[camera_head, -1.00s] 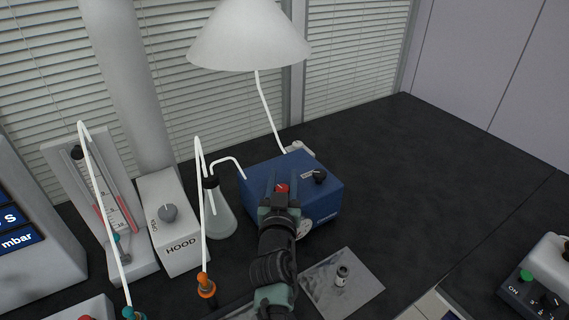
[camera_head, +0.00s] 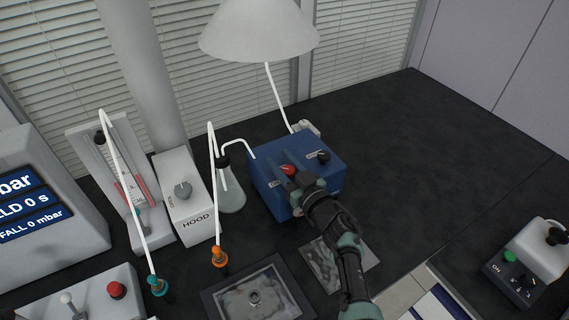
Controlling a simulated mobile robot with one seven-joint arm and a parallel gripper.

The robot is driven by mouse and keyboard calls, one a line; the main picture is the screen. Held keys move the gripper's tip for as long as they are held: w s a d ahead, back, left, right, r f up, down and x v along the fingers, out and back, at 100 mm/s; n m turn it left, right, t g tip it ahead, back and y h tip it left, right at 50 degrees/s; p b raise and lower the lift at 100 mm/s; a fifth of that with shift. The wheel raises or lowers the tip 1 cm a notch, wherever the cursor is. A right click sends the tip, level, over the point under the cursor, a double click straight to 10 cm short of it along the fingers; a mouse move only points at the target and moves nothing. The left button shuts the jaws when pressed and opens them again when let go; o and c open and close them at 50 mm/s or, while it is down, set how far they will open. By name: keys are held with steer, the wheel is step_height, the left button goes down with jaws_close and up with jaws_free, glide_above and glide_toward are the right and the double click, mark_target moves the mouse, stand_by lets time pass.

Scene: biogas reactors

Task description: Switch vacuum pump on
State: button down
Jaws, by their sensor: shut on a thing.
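The vacuum pump looks to be the blue box (camera_head: 328,174) on the dark bench, with a red knob (camera_head: 288,169) and a black knob (camera_head: 319,156) on its top. My gripper (camera_head: 291,176) reaches over the pump's front from the lower right. Its jaws are at the red knob and shut on it. The jaws partly cover the knob, and its exact setting cannot be read. My wrist hides part of the pump's front face.
A flask (camera_head: 231,190) with white tubing stands left of the pump, beside the HOOD box (camera_head: 186,200). A dark framed tray (camera_head: 212,300) lies in front. A white lamp-like hood (camera_head: 258,30) hangs above.

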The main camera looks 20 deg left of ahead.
steer(key=n+g+y+b, duration=0.1)
steer(key=b, duration=0.1)
steer(key=n+g+y+b, duration=0.1)
steer(key=g+b, duration=0.1)
steer(key=b, duration=0.1)
steer(key=shift+s+a+f+n, duration=0.1)
steer(key=shift+s+f+n, duration=0.1)
steer(key=shift+f+n, duration=0.15)
steer(key=g+b, duration=0.1)
steer(key=b, duration=0.2)
steer(key=n+g+b, duration=0.1)
steer(key=b, duration=0.2)
steer(key=n+g+y+b, duration=0.1)
steer(key=g+b, duration=0.1)
steer(key=b, duration=0.1)
steer(key=shift+s+a+f, duration=0.1)
steer(key=shift+s+a, duration=0.05)
steer(key=shift+s, duration=0.15)
steer(key=g+b, duration=0.1)
steer(key=b, duration=0.1)
steer(key=n+g+b, duration=0.1)
steer(key=b, duration=0.2)
steer(key=shift+s+a+n+y, duration=0.1)
steer(key=shift+s+n+y, duration=0.1)
steer(key=shift+n+y, duration=0.1)
steer(key=shift+r+b, duration=0.2)
steer(key=shift+b, duration=0.45)
steer(key=shift+s+r+n+g+b, duration=0.15)
steer(key=shift+r+n+g+b, duration=0.2)
steer(key=shift+g+b, duration=0.35)
